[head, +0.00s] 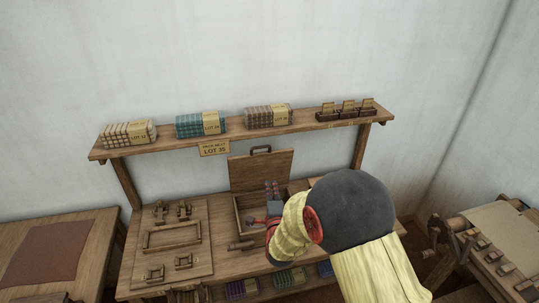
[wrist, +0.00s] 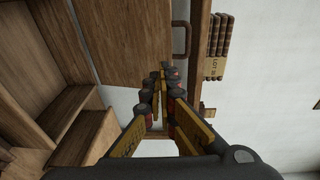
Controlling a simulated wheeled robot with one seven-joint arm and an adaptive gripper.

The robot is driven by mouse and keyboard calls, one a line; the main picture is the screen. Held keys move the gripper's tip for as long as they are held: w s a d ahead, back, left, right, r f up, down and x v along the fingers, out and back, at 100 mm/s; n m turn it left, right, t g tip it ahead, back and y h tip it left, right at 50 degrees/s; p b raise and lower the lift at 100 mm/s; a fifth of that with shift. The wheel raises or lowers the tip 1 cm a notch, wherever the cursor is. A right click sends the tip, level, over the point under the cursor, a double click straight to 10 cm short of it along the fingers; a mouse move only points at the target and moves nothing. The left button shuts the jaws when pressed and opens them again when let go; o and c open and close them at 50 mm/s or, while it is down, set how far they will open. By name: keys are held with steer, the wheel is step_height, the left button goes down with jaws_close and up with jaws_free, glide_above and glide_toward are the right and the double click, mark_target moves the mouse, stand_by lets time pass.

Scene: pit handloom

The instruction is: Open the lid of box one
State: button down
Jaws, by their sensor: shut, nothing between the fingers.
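A wooden box (head: 243,206) stands on the bench below the shelf. Its lid (head: 269,171) stands raised and upright at the back, with a dark handle (head: 261,149) on its top edge. No number is readable on the box. In the wrist view the lid (wrist: 118,38) fills the upper left, with its handle (wrist: 181,40) beyond its edge. My gripper (wrist: 164,78) is shut and empty, apart from the handle in that picture. In the head view my arm reaches over the box front and hides part of its inside and right side.
A shelf (head: 236,132) above the bench holds wrapped bundles and small card holders. A lot sign (head: 214,148) hangs from it. A board with wooden fittings (head: 172,238) lies left of the box. Another wooden piece (head: 298,186) shows to the right, partly hidden.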

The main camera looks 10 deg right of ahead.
step_height(320, 180, up, 4)
steer(key=t, duration=0.1)
glide_toward(267, 146)
steer(key=shift+t+h, duration=0.3)
steer(key=shift+h, duration=0.1)
steer(key=w, duration=0.2)
steer(key=w+d, duration=0.1)
steer(key=w, duration=0.3)
steer(key=shift+w+d+f, duration=0.15)
steer(key=shift+d+f, duration=0.05)
steer(key=shift+d, duration=0.05)
steer(key=shift+w, duration=0.15)
steer(key=w+b, duration=0.1)
steer(key=w, duration=0.1)
steer(key=b, duration=0.1)
steer(key=shift+w+r+b, duration=0.25)
steer(key=shift+w+b, duration=0.05)
steer(key=shift+w, duration=0.1)
steer(key=shift+w+r, duration=0.1)
steer(key=shift+w, duration=0.2)
steer(key=shift+w+r, duration=0.1)
steer(key=shift+r, duration=0.1)
steer(key=shift+f, duration=0.1)
